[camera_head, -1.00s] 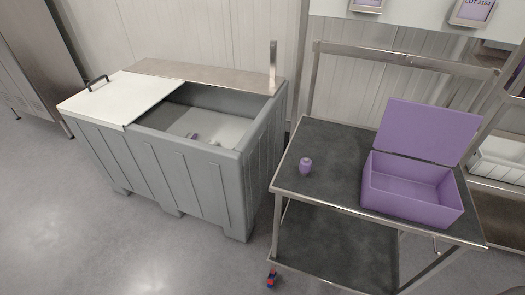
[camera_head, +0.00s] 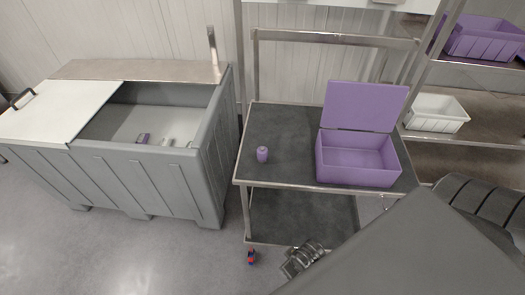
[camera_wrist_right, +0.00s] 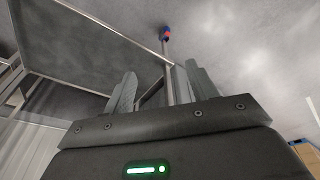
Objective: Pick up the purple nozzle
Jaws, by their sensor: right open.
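A small purple piece, likely the purple nozzle (camera_head: 262,155), stands upright on the dark top of the metal cart (camera_head: 285,120), left of the open purple box (camera_head: 357,176). My right gripper (camera_head: 298,260) is low in front of the cart, partly hidden by my arm, well apart from the purple piece. In the right wrist view its two fingers (camera_wrist_right: 158,88) are spread and empty, with the cart beyond them. My left gripper is out of view.
The bin, with a white lid (camera_head: 60,112) over its left part, stands left of the cart and holds small pale items. A rack at the right holds a white tray (camera_head: 437,113) and a purple crate (camera_head: 485,42). The cart top around the purple piece is clear.

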